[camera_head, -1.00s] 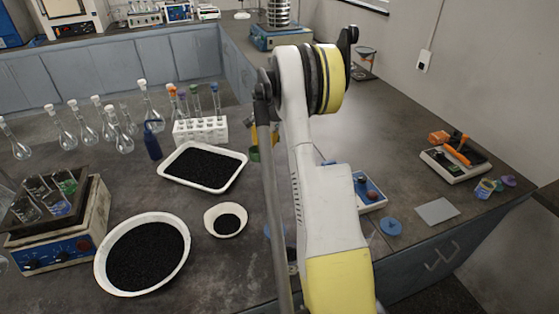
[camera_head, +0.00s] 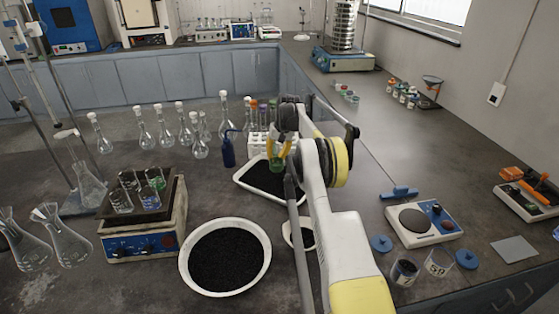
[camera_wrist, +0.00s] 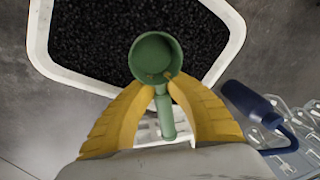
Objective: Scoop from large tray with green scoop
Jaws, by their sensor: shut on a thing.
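My gripper (camera_wrist: 160,92) has yellow fingers and is shut on the handle of the green scoop (camera_wrist: 155,56) in the wrist view. The scoop's round cup is open toward the camera and shows a few brownish specks but no black fill. The large white tray (camera_wrist: 38,40) with black granules lies below the cup, which overlaps its edge in this view. In the head view the tray (camera_head: 238,178) is partly hidden by my arm, and the green scoop (camera_head: 276,163) shows over its far right part. I cannot tell whether the cup touches the granules.
A test tube rack (camera_head: 256,146) and a blue wash bottle (camera_head: 228,153) stand just behind the tray. A round white bowl (camera_head: 266,270) of black granules and a smaller dish (camera_head: 287,240) are in front. A hotplate with beakers (camera_head: 140,245) stands left.

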